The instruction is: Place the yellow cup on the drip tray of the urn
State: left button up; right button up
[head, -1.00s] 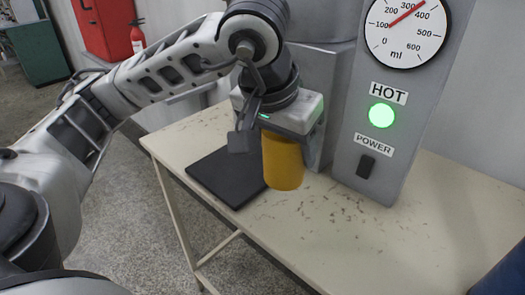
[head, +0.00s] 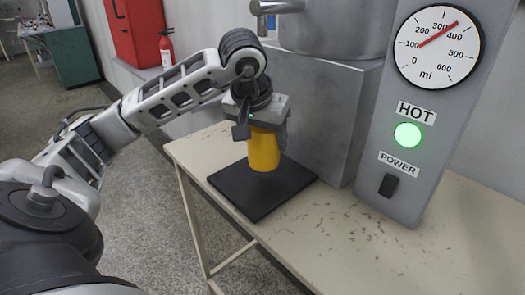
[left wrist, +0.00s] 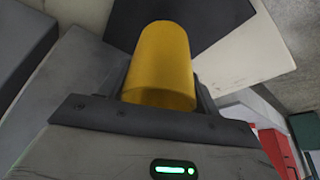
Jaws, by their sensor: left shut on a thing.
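The yellow cup (head: 263,150) is upright in my left gripper (head: 262,127), which is shut on it from above. The left wrist view also shows the cup (left wrist: 160,60) between the fingers. The flat black drip tray (head: 250,204) lies on the table in front of the urn (head: 325,100). The cup appears over the tray's far part; I cannot tell whether its base touches the tray. The tray (left wrist: 213,22) also shows behind the cup in the left wrist view. The urn's metal spout (head: 272,7) is above and behind the gripper. My right gripper is out of view.
The grey control panel (head: 440,120) with a dial, green light and power switch stands at the right. The cream table (head: 350,235) is clear in front. A red cabinet (head: 135,30) and fire extinguisher (head: 167,48) are by the back wall.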

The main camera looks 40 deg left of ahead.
aim_at(263, 151)
pick_arm(q)
jog(key=shift+w+a+f, duration=0.15)
jog(key=shift+a+f, duration=0.1)
jog(key=shift+f, duration=0.15)
notch_tip(263, 151, down, 3)
jog(key=shift+r, duration=0.1)
jog(key=shift+f, duration=0.4)
jog(key=o, duration=1)
jog(key=shift+r, duration=0.1)
